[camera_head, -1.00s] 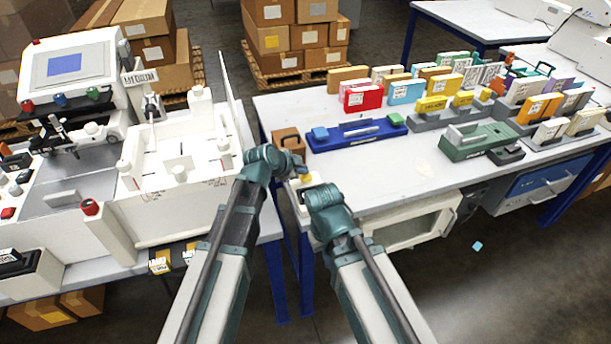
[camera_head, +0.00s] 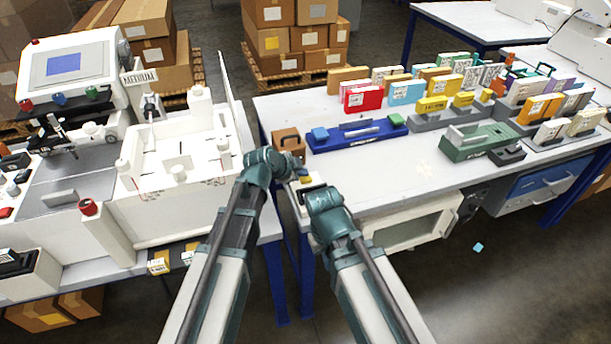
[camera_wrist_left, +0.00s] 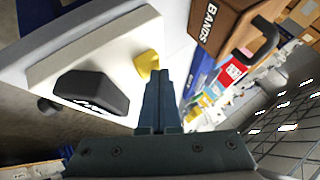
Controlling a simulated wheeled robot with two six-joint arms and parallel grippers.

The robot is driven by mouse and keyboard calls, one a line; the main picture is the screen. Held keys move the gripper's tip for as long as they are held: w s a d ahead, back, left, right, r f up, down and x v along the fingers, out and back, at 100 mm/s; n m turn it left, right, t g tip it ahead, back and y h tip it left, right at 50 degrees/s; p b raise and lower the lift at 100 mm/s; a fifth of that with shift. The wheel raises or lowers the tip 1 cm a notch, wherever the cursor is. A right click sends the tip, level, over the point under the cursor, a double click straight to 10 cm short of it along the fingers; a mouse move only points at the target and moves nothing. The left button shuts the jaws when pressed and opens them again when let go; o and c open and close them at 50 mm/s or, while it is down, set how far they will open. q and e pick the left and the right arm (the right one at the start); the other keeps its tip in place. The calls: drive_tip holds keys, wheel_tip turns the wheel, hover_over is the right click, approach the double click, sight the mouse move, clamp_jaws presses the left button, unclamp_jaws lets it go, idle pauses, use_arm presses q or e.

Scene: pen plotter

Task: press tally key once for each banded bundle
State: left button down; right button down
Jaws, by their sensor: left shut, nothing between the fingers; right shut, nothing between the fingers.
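The yellow key (camera_wrist_left: 147,66) sits at the edge of a white unit (camera_wrist_left: 95,50) with a black panel (camera_wrist_left: 92,92) in the left wrist view. The key also shows in the head view (camera_head: 305,179), at the near left corner of the right table. My left gripper (camera_wrist_left: 161,76) is shut and empty, its tips close beside the key; I cannot tell if they touch it. My right gripper (camera_head: 326,200) is shut and empty, lower and just right of the unit; its fingers are mostly hidden. Coloured bundles, such as a red one (camera_head: 363,97), stand on the right table; bands are hard to make out.
A brown box marked BANDS (camera_wrist_left: 222,28) stands just beyond the key. A blue tray (camera_head: 350,140) and a green holder (camera_head: 480,141) lie on the right table (camera_head: 400,178). A white machine (camera_head: 165,210) fills the left table. The right table's front is clear.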

sight(303, 179)
use_arm(q)
drive_tip(key=shift+r+p, duration=1)
drive_tip(key=shift+p, duration=0.05)
wheel_tip(303, 179, up, 5)
drive_tip(key=p, duration=0.5)
drive_tip(key=shift+s, duration=0.1)
idle(2.3)
